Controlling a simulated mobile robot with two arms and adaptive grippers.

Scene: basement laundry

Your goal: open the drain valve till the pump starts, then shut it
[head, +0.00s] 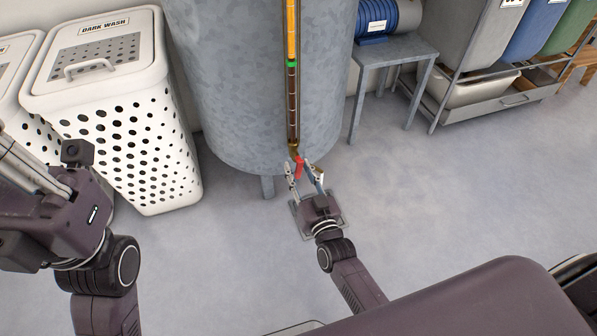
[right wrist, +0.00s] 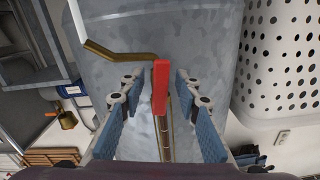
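The red drain valve lever (head: 298,166) sits on a brass fitting low on the front of the grey metal tank (head: 225,85). My right gripper (head: 305,178) is at the lever with fingers spread. In the right wrist view the red lever (right wrist: 160,88) stands between the open fingers, with a gap on each side. A bent brass spout (right wrist: 115,52) runs beside it; I see no flow. The blue pump (head: 388,17) stands on a grey stand; I cannot tell if it runs. My left gripper (head: 22,165) is at the left edge, its tips cut off.
A sight tube (head: 292,100) with a green mark runs up the tank, amber above and dark brown below the mark. White perforated hampers (head: 120,130) stand left of the tank. A bin rack (head: 500,105) stands back right. A floor grate (head: 336,212) lies under my right gripper.

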